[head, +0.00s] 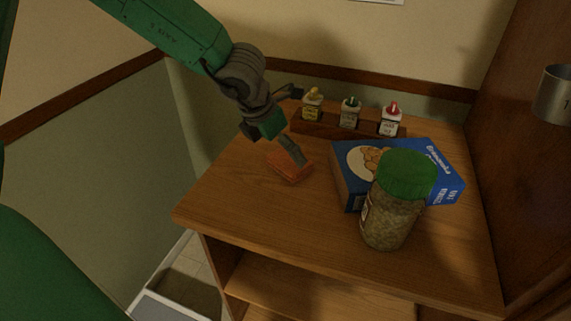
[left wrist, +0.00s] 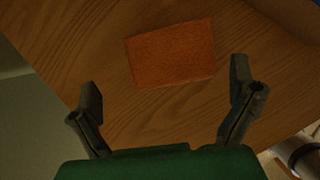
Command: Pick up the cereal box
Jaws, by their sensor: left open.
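The blue cereal box (head: 350,178), with a round picture of food on its top face, lies flat on the wooden counter. A jar in front hides part of its front and right side. My left gripper (head: 292,150) is left of the box, over an orange block (head: 288,168). In the left wrist view my left gripper (left wrist: 165,90) has its fingers spread wide with nothing between them. The orange block (left wrist: 172,53) lies ahead of the fingers there. A sliver of blue at that view's top right corner may be the box. My right gripper is not in view.
A green-lidded jar (head: 392,205) stands close in front of the box. A wooden rack (head: 360,141) with small bottles stands behind it. A wooden panel (head: 525,150) with a metal cup (head: 553,95) rises at right. The counter's front left is bare.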

